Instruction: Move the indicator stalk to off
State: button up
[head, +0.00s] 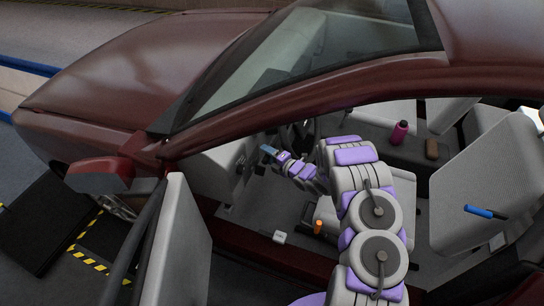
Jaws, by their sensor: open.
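My arm reaches through the open door side of a dark red car (110,90) into the driver's area. My gripper (268,150) is small in the head view, just right of the grey dashboard (208,165), and is open. I see nothing held in it. A dark part that looks like the steering wheel (302,130) shows partly behind my arm. I cannot make out the indicator stalk; it is hidden or too small, so its position and any contact with my gripper cannot be told.
The open door (180,245) stands left of my arm, and the roof edge (350,98) runs above it. A pink bottle (399,133) and a brown object (431,149) lie beyond. A blue-handled tool (485,212), orange item (318,226) and small white box (279,237) lie nearer.

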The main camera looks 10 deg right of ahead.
jog(key=shift+s+d+r, duration=0.15)
jog(key=shift+s+d, duration=0.05)
jog(key=shift+s, duration=0.3)
jog(key=p+v, duration=0.2)
jog(key=v, duration=1.4)
jog(key=shift+d, duration=0.35)
jog(key=shift+w+d, duration=0.1)
